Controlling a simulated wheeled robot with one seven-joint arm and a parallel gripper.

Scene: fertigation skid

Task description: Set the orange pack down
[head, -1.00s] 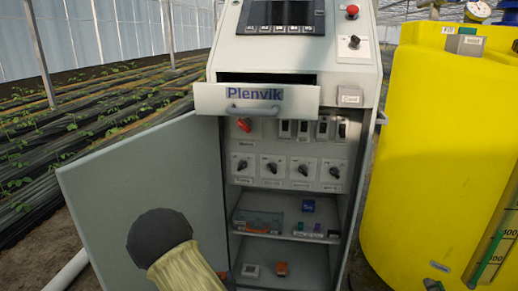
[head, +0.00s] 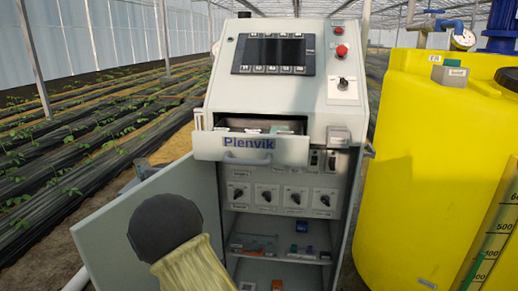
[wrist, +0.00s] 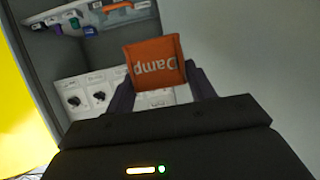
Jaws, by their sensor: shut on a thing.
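In the head view my arm covers the lower left of the cabinet, and the gripper and pack are hidden or below the frame.
The grey cabinet (head: 271,98) has its door (head: 122,226) open to the left and its labelled drawer (head: 250,149) pulled out. Small parts lie on its shelf (head: 300,262). An orange item (head: 278,285) sits lower down. A yellow tank (head: 425,180) stands at the right.

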